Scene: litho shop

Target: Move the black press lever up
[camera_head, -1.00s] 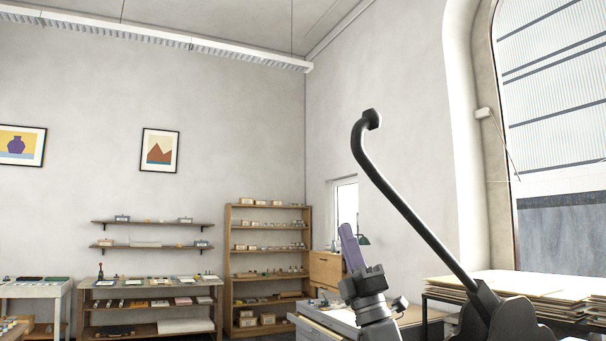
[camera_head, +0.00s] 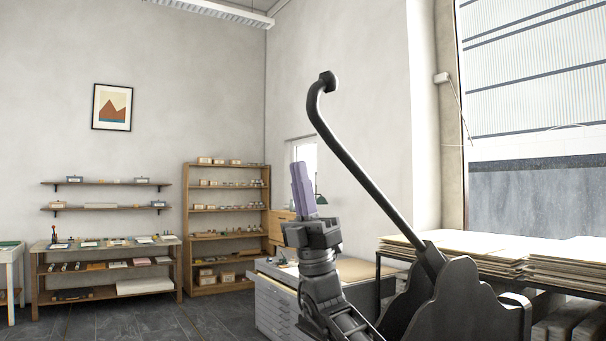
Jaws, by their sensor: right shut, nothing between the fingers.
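The black press lever (camera_head: 363,176) is a long curved bar with a knob at its upper end. It rises from the dark press frame (camera_head: 455,308) at the lower right and slants up to the left. My right gripper (camera_head: 298,166) points upward, with its purple fingers together and nothing between them. In the picture it is left of the lever, below the knob, with a visible gap between them. How far apart they are in depth I cannot tell. My left gripper is not in view.
A grey drawer cabinet (camera_head: 275,308) stands behind my right arm. Paper stacks (camera_head: 470,262) lie on a rack at the right, behind the press. A wooden shelf (camera_head: 187,225) and a low work table (camera_head: 38,283) stand along the far wall. Dark floor shows clear at the lower left.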

